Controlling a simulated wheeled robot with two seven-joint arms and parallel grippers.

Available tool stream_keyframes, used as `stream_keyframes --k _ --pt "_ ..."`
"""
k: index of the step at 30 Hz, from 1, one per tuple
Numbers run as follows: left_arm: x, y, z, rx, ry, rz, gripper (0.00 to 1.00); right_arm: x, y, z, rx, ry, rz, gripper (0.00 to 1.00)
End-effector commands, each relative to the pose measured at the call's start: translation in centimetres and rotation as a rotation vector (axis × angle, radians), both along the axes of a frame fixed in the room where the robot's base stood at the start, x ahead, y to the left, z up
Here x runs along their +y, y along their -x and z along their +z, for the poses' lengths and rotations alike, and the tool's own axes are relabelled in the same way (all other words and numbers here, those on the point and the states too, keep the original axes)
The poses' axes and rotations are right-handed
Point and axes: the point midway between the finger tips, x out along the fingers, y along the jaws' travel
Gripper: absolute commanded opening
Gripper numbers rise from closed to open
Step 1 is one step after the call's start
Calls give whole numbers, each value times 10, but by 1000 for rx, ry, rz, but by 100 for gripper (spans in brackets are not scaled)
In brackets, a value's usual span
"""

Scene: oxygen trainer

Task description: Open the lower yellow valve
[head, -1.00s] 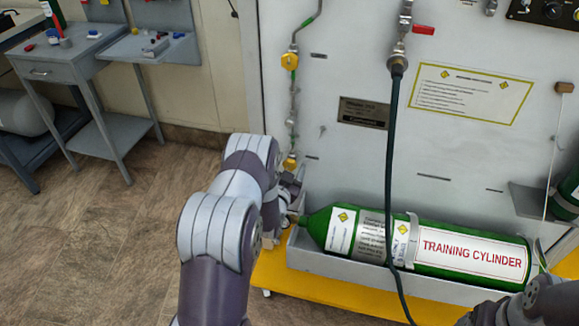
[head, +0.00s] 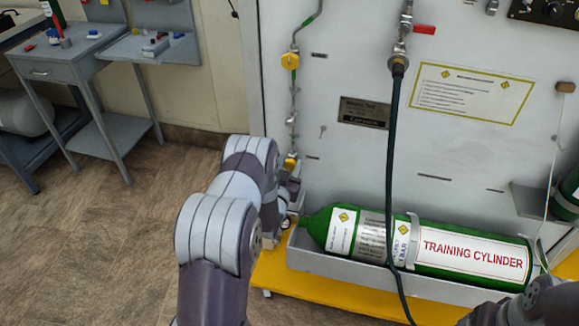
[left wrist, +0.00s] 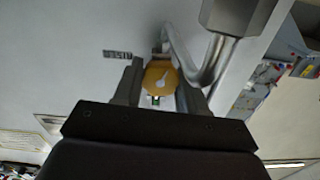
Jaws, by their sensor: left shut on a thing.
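The lower yellow valve (head: 290,163) sits low on the thin pipe at the left of the grey panel. In the left wrist view the yellow valve knob (left wrist: 160,76) lies between the two fingers of my left gripper (left wrist: 160,92), with a pale pointer mark on its face. In the head view my left gripper (head: 291,180) is at this valve, partly hidden by my arm. It is shut on the knob. The upper yellow valve (head: 290,61) is higher on the same pipe, clear of the gripper. My right gripper is out of view.
A green training cylinder (head: 472,255) lies in a grey tray (head: 340,267) just right of my left gripper. A dark hose (head: 390,150) hangs in front of the panel. A grey workbench (head: 50,70) stands at the left, with open floor before it.

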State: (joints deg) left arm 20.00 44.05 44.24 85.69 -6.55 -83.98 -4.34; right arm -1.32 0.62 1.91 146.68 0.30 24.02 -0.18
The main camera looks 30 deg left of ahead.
Motion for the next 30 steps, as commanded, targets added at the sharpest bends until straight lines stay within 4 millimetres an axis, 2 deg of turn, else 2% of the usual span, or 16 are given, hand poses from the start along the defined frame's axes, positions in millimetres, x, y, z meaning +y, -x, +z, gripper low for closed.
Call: stream_keyframes --k 15,30 --pt "1 0 1 -75 301 0 11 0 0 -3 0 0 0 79" --pt "1 0 1 -90 356 1 11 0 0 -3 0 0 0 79"
